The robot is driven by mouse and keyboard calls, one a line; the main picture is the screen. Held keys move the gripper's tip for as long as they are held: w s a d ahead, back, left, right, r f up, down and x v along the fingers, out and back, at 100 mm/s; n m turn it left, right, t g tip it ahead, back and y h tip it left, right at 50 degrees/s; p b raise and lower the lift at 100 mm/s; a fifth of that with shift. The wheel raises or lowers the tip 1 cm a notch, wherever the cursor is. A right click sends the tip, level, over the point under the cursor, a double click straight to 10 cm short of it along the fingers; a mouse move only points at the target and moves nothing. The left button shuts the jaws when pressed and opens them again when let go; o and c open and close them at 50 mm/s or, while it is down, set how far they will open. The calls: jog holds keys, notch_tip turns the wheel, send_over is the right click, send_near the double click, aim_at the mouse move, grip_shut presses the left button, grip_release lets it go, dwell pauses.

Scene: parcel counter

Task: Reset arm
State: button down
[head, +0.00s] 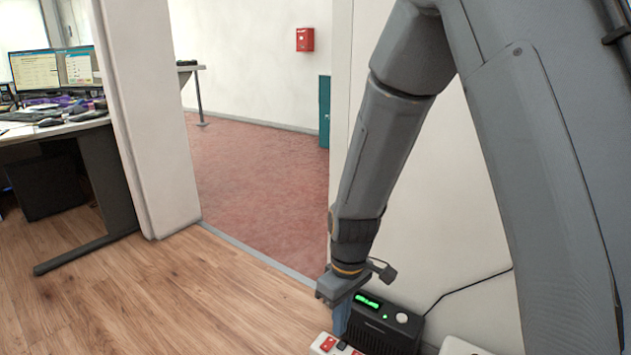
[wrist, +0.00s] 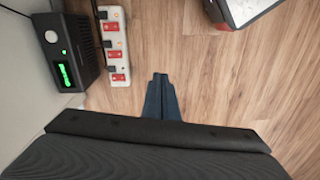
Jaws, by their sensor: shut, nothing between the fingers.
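My gripper (wrist: 160,80) points down over the wood floor in the wrist view, its two dark blue fingers together and nothing between them. In the head view my gripper (head: 340,318) is low at the bottom, in front of a black box with a green lit display (head: 385,322). My grey arm reaches down to it from the upper right. The fingertips are partly cut off or hidden in the head view.
A white power strip with red switches (wrist: 115,45) lies beside the black box (wrist: 75,50), left of my gripper. A white and dark object (wrist: 243,10) is at the top right. A desk with monitors (head: 60,130) stands left. A doorway opens onto red floor (head: 250,175).

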jog(key=s+a+r+m, duration=0.1)
jog(key=s+a+r, duration=0.3)
jog(key=s+r, duration=0.45)
jog(key=s+a+r+m, duration=0.1)
jog(key=s+a+r, duration=0.3)
jog(key=s, duration=0.7)
jog(key=d+r+m+p, duration=0.3)
jog(key=d+r+p, duration=0.8)
jog(key=r+p, duration=0.3)
jog(key=d+r+m+p, duration=0.4)
jog(key=d+r+p, duration=0.6)
jog(key=r+p, duration=0.4)
jog(key=shift+w+d+t+h+p, duration=0.15)
jog(key=shift+d+t+h+p, duration=0.2)
jog(key=shift+p, duration=0.4)
